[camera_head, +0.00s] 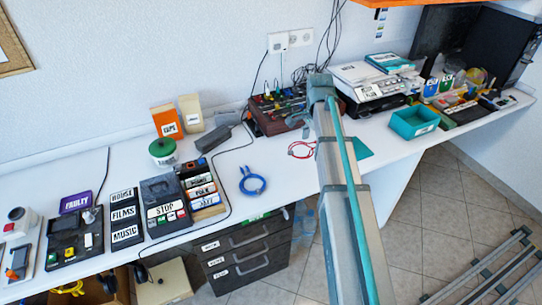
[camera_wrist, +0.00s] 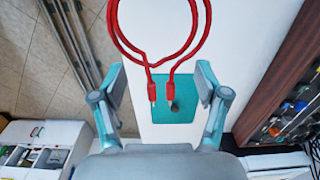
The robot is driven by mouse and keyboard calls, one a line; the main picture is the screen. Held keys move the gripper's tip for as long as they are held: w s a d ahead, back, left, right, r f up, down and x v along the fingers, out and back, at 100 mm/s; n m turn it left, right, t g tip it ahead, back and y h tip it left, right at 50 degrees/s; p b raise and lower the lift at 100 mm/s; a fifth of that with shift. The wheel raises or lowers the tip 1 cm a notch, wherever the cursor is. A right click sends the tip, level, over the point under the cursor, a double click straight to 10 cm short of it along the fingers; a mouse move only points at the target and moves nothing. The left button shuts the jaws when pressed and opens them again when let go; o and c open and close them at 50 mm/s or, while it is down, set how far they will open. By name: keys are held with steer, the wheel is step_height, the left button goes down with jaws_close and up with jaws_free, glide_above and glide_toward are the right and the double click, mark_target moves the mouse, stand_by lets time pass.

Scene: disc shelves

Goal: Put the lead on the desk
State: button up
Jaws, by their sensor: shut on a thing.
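A red lead (camera_head: 302,150) shows just left of my arm in the head view, over the white desk (camera_head: 285,175). In the wrist view the red lead (camera_wrist: 152,62) is large, with its loop towards the top and its two plug ends between my fingers. The lead looks raised above the desk. In the head view my gripper (camera_head: 302,122) is partly hidden by my arm. A blue lead (camera_head: 252,182) lies coiled on the desk further left.
A teal mat (camera_head: 360,148) lies near the desk's front edge. A teal bin (camera_head: 413,125) is to the right. Bare desk lies around the blue lead.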

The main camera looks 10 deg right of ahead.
steer(key=w+a+f+p, duration=0.1)
steer(key=w+f, duration=0.1)
steer(key=w, duration=0.1)
steer(key=w+a+f, duration=0.2)
steer(key=w+f, duration=0.1)
steer(key=w, duration=0.1)
steer(key=w+a+f+p, duration=0.1)
steer(key=w+f, duration=0.2)
steer(key=w, duration=0.1)
steer(key=shift+w+a+f+p, duration=0.1)
steer(key=shift+w+a+p, duration=0.15)
steer(key=shift+a+p, duration=0.1)
steer(key=shift+w+a+f, duration=0.2)
steer(key=shift+w+f, duration=0.2)
steer(key=shift+f, duration=0.15)
steer(key=shift+w+f+p, duration=0.2)
steer(key=shift+f+p, duration=0.4)
steer(key=shift+f, duration=1.25)
steer(key=shift+f, duration=0.1)
steer(key=o, duration=1.2)
step_height(320, 180, up, 12)
steer(key=shift+r+b, duration=0.15)
steer(key=shift+b, duration=1)
